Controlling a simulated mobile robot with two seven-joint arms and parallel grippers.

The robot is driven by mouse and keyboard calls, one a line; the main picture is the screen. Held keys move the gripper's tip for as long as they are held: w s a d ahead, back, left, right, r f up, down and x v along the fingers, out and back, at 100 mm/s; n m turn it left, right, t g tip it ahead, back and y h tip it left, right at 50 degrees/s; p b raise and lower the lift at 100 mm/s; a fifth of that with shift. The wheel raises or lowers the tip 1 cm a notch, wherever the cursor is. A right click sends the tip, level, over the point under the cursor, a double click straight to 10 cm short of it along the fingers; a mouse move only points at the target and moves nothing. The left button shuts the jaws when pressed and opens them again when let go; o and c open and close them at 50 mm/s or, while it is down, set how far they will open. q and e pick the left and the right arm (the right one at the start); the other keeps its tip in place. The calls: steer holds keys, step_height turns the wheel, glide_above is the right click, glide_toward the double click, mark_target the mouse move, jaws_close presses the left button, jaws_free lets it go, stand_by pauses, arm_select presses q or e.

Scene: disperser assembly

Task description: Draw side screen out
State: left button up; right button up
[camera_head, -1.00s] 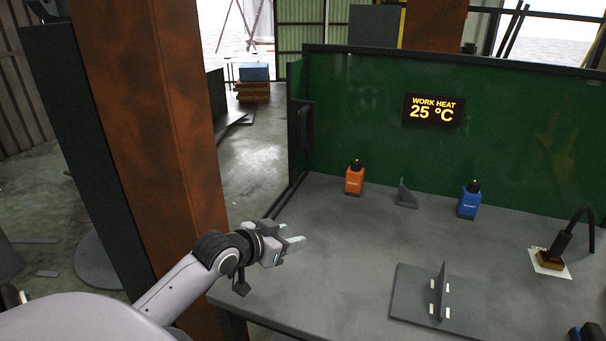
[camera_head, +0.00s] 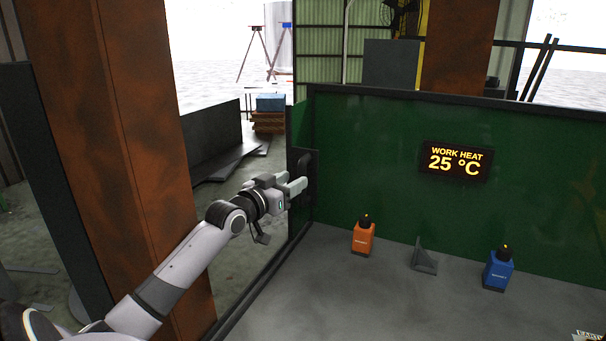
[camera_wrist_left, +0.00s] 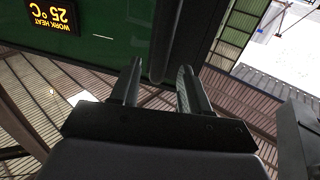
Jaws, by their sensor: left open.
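The side screen (camera_head: 301,121) is folded at the left end of the green back screen and shows as a narrow green strip with a dark frame. Its dark upright handle (camera_head: 310,170) is partly hidden behind my left gripper (camera_head: 298,184). My left gripper is open and raised above the table's left edge, with its fingers at the handle. In the left wrist view, the dark handle bar (camera_wrist_left: 167,45) shows between and beyond the two open fingers (camera_wrist_left: 160,88). I cannot tell whether they touch it. My right gripper is not in view.
An orange bottle (camera_head: 363,238), a grey angled bracket (camera_head: 424,259) and a blue bottle (camera_head: 498,270) stand on the grey table (camera_head: 330,290). A display (camera_head: 456,162) on the back screen (camera_head: 380,130) reads 25 °C. A rusty column (camera_head: 125,130) stands left of my arm.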

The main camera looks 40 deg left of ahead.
mark_target(299, 176)
arm_select(q)
steer(key=shift+w+a, duration=0.15)
steer(key=shift+w, duration=1.1)
steer(key=shift+w+a, duration=0.1)
steer(key=shift+w, duration=1.15)
jaws_close()
